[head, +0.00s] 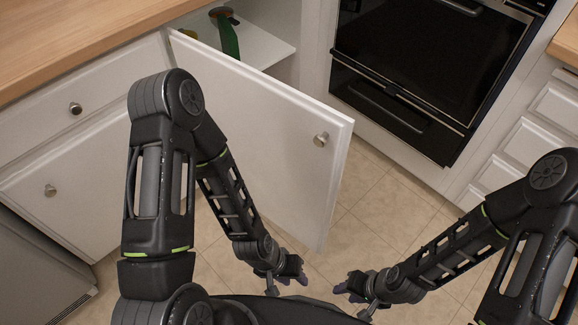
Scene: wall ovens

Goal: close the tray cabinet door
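The white cabinet door (262,125) stands wide open, swung out toward me from its hinge side at the left. Its round metal knob (321,139) is near the upper free edge. Behind the door the cabinet interior (262,42) shows a white shelf with a green item (228,38) on it. My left gripper (290,278) hangs low in front of the door's lower part, apart from the knob. My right gripper (354,290) is low, to the right of the door's free edge. Both appear empty, but their fingers are too small and dark to read.
A black wall oven (430,60) stands right of the open cabinet. White drawers (540,135) are at the right, and a wooden counter (70,35) with closed cabinets is at the left. Tiled floor (375,215) is clear between the door and the oven.

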